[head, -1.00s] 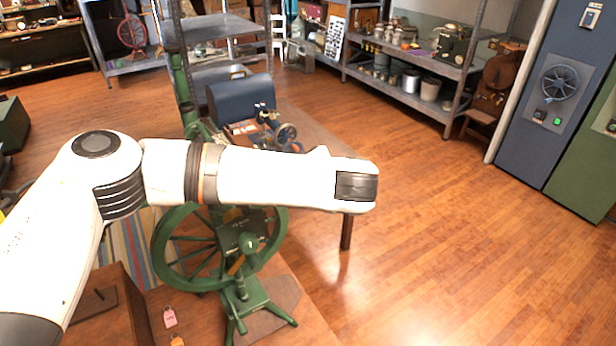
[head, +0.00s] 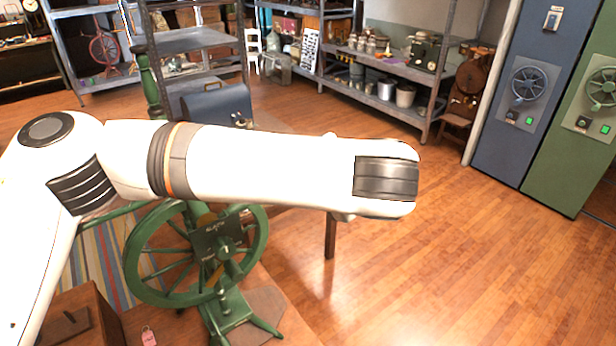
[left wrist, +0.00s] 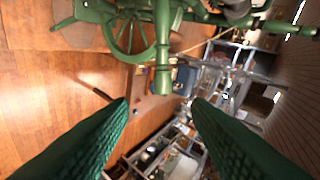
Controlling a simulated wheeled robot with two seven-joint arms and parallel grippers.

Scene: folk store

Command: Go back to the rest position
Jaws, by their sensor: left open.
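My left arm reaches across the head view from the left, raised in front of a green spinning wheel (head: 222,252). The left gripper is not visible in the head view. In the left wrist view my left gripper (left wrist: 160,102) shows two green textured fingers spread wide apart, with nothing between them. The green spinning wheel also shows at the top of the left wrist view (left wrist: 132,30), beyond the fingertips. My right gripper is in neither view.
A brown wooden box (head: 75,318) stands at the lower left. A metal shelf (head: 385,103) with pots and jars stands at the back. Blue (head: 515,95) and green (head: 590,125) cabinets stand at the right. The wooden floor (head: 430,270) at the right is clear.

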